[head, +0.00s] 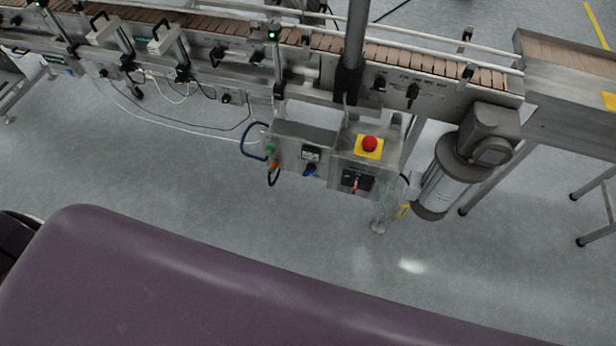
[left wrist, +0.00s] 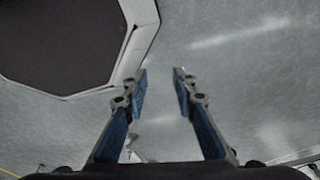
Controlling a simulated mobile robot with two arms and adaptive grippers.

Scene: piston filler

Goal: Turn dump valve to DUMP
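I cannot pick out a dump valve or read a DUMP mark in the head view. The control boxes under the conveyor carry a black rotary switch with a red handle (head: 355,182), a small blue part (head: 310,170) and a red mushroom button (head: 369,144) on a yellow plate. Their lettering is too small to read. My left gripper (left wrist: 160,82) shows in the left wrist view with its two blue-padded fingers apart and nothing between them. Grey floor lies behind it. Neither gripper shows in the head view, and my right gripper is in no view.
A conveyor with a brown slatted belt (head: 420,66) runs across the top. A motor (head: 458,165) hangs below it on the right, beside the control boxes. Cables hang on the left. A dark panel with a pale rim (left wrist: 65,40) is upper left in the wrist view.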

